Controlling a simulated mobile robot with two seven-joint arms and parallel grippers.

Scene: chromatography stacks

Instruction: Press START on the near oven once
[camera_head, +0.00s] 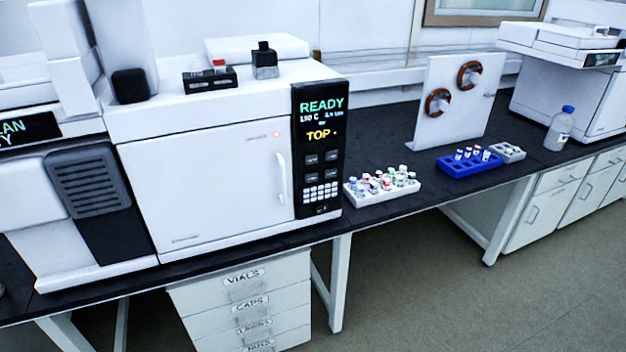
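The near oven (208,185) is a large white box with a door and a pale vertical handle, standing on the dark bench at the left. Its black control panel (319,150) on the right side shows READY in green and TOP in yellow. Below the display are several dark buttons and a light keypad; their labels are too small to read, so I cannot tell which is START. A small red light glows at the door's upper right. Neither of my grippers is in view.
A white rack of capped vials (381,187) sits right of the oven, then a blue vial rack (470,163), a small grey rack (508,152) and a clear bottle (559,128). A white panel with copper coils (450,103) stands behind. A drawer unit (245,304) is under the bench.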

